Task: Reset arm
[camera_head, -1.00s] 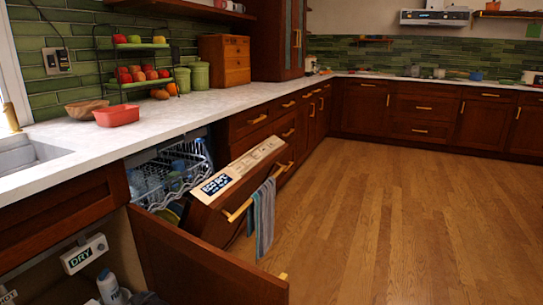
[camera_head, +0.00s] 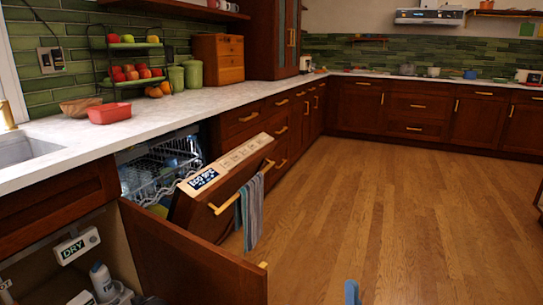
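Neither of my grippers shows clearly in the head view. A small blue shape (camera_head: 351,292) stands at the bottom edge, right of centre; it is cut off, and I cannot tell what it is. The dishwasher door (camera_head: 222,185) is partly open, tilted outward, with a gold handle and a lit panel. A grey-blue towel (camera_head: 250,212) hangs over its handle. The wire rack (camera_head: 165,170) shows behind the door, and its contents are hard to make out.
The cabinet door (camera_head: 195,258) below the sink (camera_head: 25,150) stands open in front of the dishwasher. Bottles (camera_head: 102,280) stand inside the cabinet. The wooden floor (camera_head: 400,210) to the right is clear.

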